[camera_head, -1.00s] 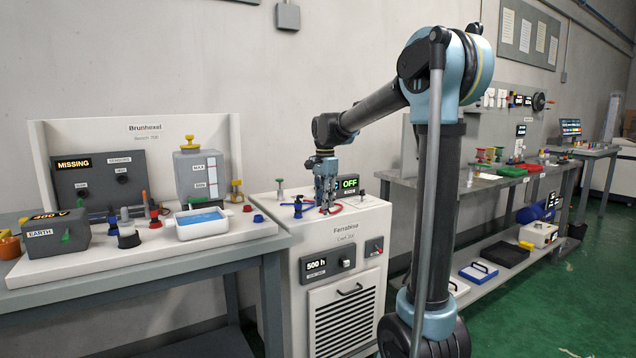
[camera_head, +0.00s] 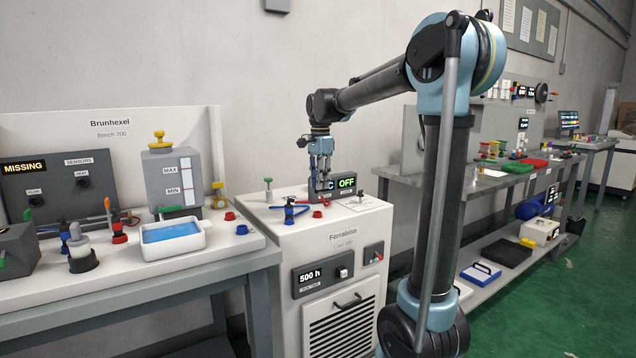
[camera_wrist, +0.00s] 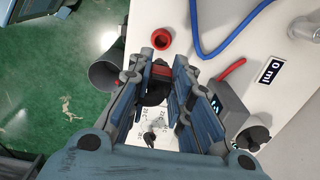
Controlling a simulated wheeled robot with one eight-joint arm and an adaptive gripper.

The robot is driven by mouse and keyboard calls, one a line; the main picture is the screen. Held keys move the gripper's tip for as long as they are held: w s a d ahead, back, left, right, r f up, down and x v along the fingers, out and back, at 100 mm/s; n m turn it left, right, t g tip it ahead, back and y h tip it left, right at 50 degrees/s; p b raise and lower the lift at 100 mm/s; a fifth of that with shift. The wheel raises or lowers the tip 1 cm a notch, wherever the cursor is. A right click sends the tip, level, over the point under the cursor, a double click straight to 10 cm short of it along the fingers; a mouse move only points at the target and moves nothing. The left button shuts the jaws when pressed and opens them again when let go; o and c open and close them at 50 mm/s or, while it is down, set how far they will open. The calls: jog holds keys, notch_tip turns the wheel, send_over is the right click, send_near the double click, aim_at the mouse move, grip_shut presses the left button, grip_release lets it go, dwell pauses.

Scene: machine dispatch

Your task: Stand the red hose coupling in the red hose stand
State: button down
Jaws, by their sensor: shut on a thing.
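My gripper (camera_head: 320,180) hangs fingers down above the white cart's top. In the wrist view its fingers (camera_wrist: 160,88) are shut on a red and black part, which looks like the red hose coupling (camera_wrist: 158,73). The fingers hide much of it, and I cannot make it out in the head view. A red ring, apparently the red hose stand (camera_wrist: 161,39), sits on the cart top beyond the fingertips. It also shows in the head view (camera_head: 317,214), below my gripper. The held part is apart from the ring.
A blue hose piece (camera_head: 290,212) stands left of the ring on the cart (camera_head: 335,223). A display reading OFF (camera_head: 346,183) stands close behind my gripper. The left bench (camera_head: 215,258) carries a white tray (camera_head: 172,239) and a grey tank (camera_head: 174,184).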

jog(key=shift+a, duration=0.3)
jog(key=shift+s+a+f, duration=0.15)
jog(key=shift+f, duration=1.05)
jog(key=shift+s+a+f, duration=0.1)
jog(key=shift+f, duration=1.05)
jog(key=shift+f, duration=1.1)
jog(key=c, duration=1)
grip_release()
jog(key=shift+r, duration=0.15)
jog(key=shift+r, duration=2.85)
